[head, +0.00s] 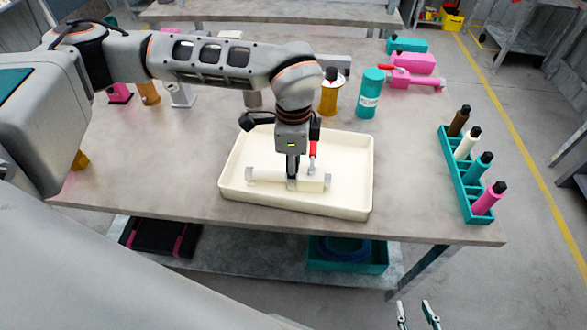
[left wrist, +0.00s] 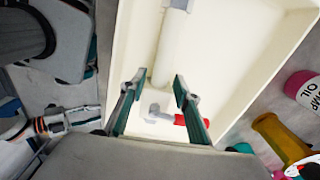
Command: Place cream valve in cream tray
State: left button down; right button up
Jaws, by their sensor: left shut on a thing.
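The cream valve (head: 268,177), with a red lever and grey end fittings, lies lengthwise inside the cream tray (head: 295,208) in the head view. My left gripper (head: 292,181) points down from above and is shut on the valve's body near the lever. In the left wrist view, the valve (left wrist: 168,55) runs between the two fingers of that gripper (left wrist: 158,90), over the tray floor. Whether the valve rests fully on the floor cannot be told. My right gripper (head: 417,315) shows at the bottom edge of the head view, fingers apart and empty, off the table.
A teal rack (head: 458,175) with several bottles stands on the right of the table (head: 410,210). Behind the tray stand a teal canister (head: 370,95) and a yellow part (head: 328,97). A pink valve (head: 415,80) lies at the back right.

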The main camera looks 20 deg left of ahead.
pick_arm(q)
jog(key=c, duration=1.5)
grip_release()
jog(key=shift+f, duration=0.1)
jog(key=shift+r, duration=0.4)
notch_tip(320, 180, up, 12)
jog(key=shift+f, duration=0.2)
